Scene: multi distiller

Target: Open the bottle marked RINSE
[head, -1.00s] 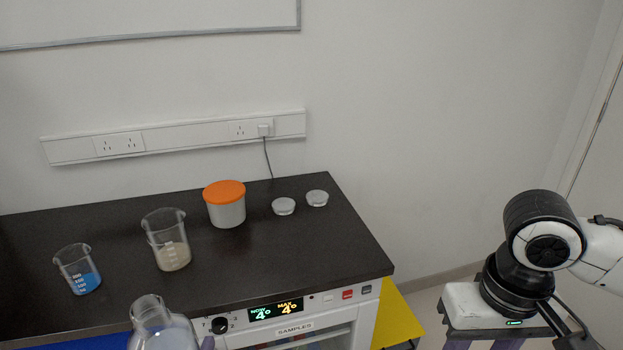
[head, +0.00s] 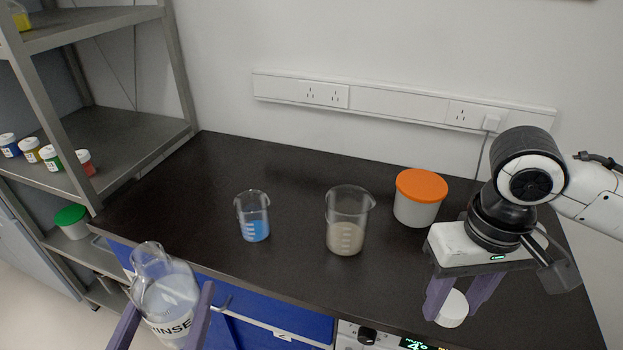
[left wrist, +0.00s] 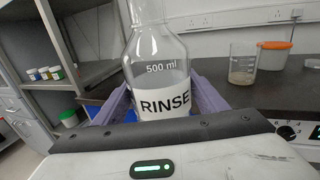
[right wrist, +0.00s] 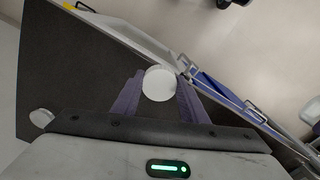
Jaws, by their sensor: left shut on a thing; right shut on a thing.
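The clear glass bottle marked RINSE (head: 168,292) is upright at the front left of the head view, with a pale liquid inside. Its neck shows no cap. My left gripper (head: 168,308) is shut around its body. The label and "500 ml" mark (left wrist: 163,70) show in the left wrist view, where the bottle's top is cut off. My right gripper (head: 453,302) points down over the counter's right part, shut on a round white cap (head: 452,311). The cap also shows between the fingers in the right wrist view (right wrist: 159,84).
On the dark counter (head: 290,195) stand a beaker of blue liquid (head: 254,229), a beaker of beige stuff (head: 346,236) and an orange-lidded tub (head: 419,205). Shelves (head: 120,140) with small jars stand left.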

